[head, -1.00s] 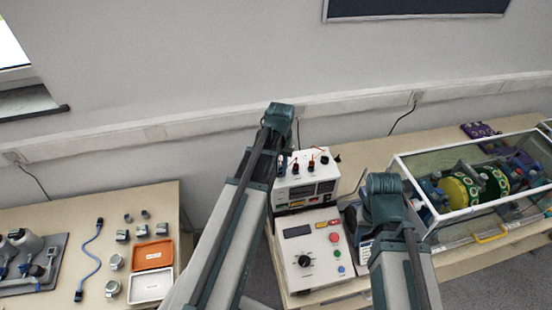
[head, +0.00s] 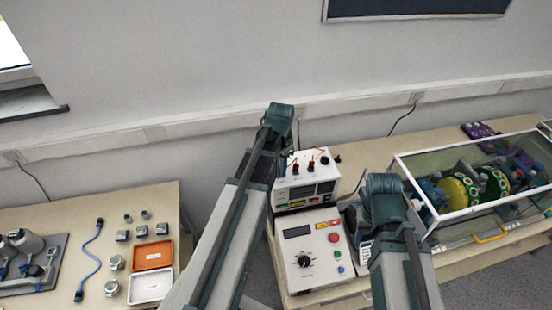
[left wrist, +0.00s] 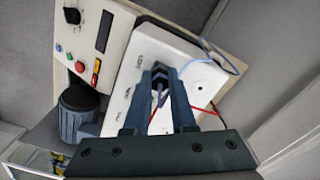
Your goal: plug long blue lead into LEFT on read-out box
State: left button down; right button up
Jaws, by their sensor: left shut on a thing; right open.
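The white read-out box (head: 327,172) stands behind the control box, with displays in front and posts and red leads on top. It also shows in the left wrist view (left wrist: 185,50), tilted, with small labels too blurred to read. My left gripper (left wrist: 160,78) is over its top, shut on a dark blue plug, mostly hidden between the fingers. A thin blue lead (left wrist: 226,60) loops to the right of the fingers. I cannot tell whether the plug is in a socket. My right gripper (head: 385,195) is right of the boxes, its fingers largely hidden by its wrist.
The control box (head: 312,270) with knob and buttons stands in front of the read-out box. A glass-sided case (head: 480,215) is at right. The left table holds another blue lead (head: 91,250), an orange tray (head: 152,243) and a white tray (head: 134,287). A floor gap separates the tables.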

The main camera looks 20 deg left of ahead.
pick_arm(q)
jog(key=shift+m, duration=0.7)
jog(key=m, duration=0.4)
jog(key=c, duration=0.7)
grip_release()
jog(key=shift+o, duration=0.2)
jog(key=shift+r, duration=0.15)
jog(key=shift+r+p, duration=2.4)
jog(key=shift+p, duration=0.15)
